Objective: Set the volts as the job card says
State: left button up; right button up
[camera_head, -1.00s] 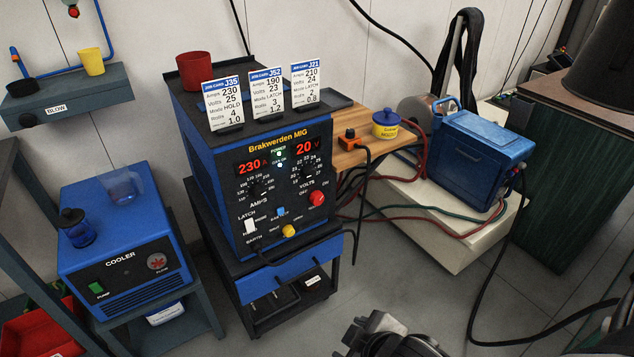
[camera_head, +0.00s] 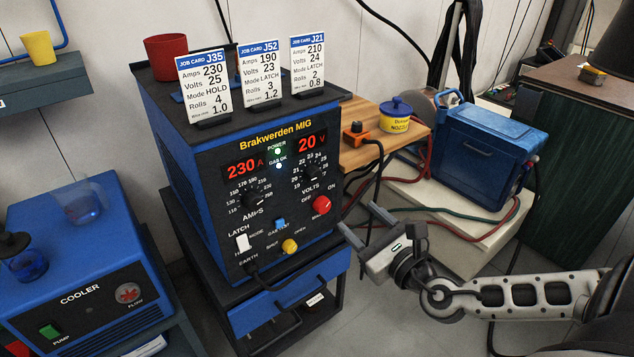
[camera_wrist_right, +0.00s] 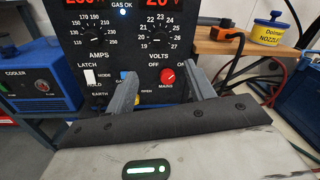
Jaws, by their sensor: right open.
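The blue and black Brakwerden MIG welder (camera_head: 165,160) stands in the middle of the head view. Its red displays read 230 A and 20 V. The volts knob (camera_head: 312,171) sits below the volts display; it also shows in the right wrist view (camera_wrist_right: 158,31). Job cards J35 (camera_head: 204,85), J52 (camera_head: 262,75) and J21 (camera_head: 309,66) stand on top, listing volts 25, 23 and 24. My right gripper (camera_head: 357,227) is open and empty in front of the panel's lower right, apart from the knob. My left gripper is out of view.
A blue cooler (camera_head: 85,290) stands at left.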

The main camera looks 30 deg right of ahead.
aim_at(317, 177)
jog(key=w, duration=1.4)
jog(key=shift+w+d+b, duration=0.15)
jog(key=shift+w+b, duration=0.2)
jog(key=c, duration=1)
